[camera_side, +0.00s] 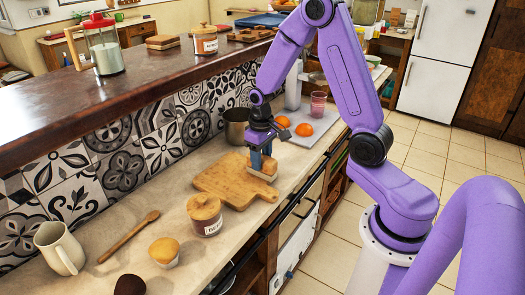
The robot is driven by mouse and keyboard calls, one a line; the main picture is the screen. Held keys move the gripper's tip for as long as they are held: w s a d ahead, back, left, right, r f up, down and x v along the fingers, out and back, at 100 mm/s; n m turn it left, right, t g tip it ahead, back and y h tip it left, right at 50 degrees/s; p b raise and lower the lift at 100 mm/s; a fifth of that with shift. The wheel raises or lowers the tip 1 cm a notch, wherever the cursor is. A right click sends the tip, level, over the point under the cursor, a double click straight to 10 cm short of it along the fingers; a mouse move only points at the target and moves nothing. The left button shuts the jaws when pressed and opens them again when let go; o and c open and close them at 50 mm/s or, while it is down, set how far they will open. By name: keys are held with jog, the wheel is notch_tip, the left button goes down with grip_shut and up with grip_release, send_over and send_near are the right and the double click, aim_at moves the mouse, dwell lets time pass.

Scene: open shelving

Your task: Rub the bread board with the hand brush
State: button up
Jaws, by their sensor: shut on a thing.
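The bread board (229,183) is a flat wooden board with a handle. It lies on the counter in the middle of the side view. The hand brush (264,174) has a light wooden body and is at the board's right end. My gripper (262,160) points down over that end and is shut on the brush from above. The brush looks to be on or just above the board; I cannot tell whether it touches. The fingertips partly cover the brush.
A lidded jar (205,214) stands close in front of the board. A metal pot (236,126) stands behind it. Oranges (303,129) lie on a grey tray to the right. A wooden spoon (130,236), a cream pitcher (59,247) and a small jar (164,252) are at the left. A raised ledge (150,92) runs behind.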

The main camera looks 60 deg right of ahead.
jog(key=shift+w+f, duration=0.15)
jog(key=shift+w, duration=1.65)
jog(key=shift+s, duration=1.8)
jog(key=shift+s+r, duration=0.2)
jog(key=shift+r, duration=3.9)
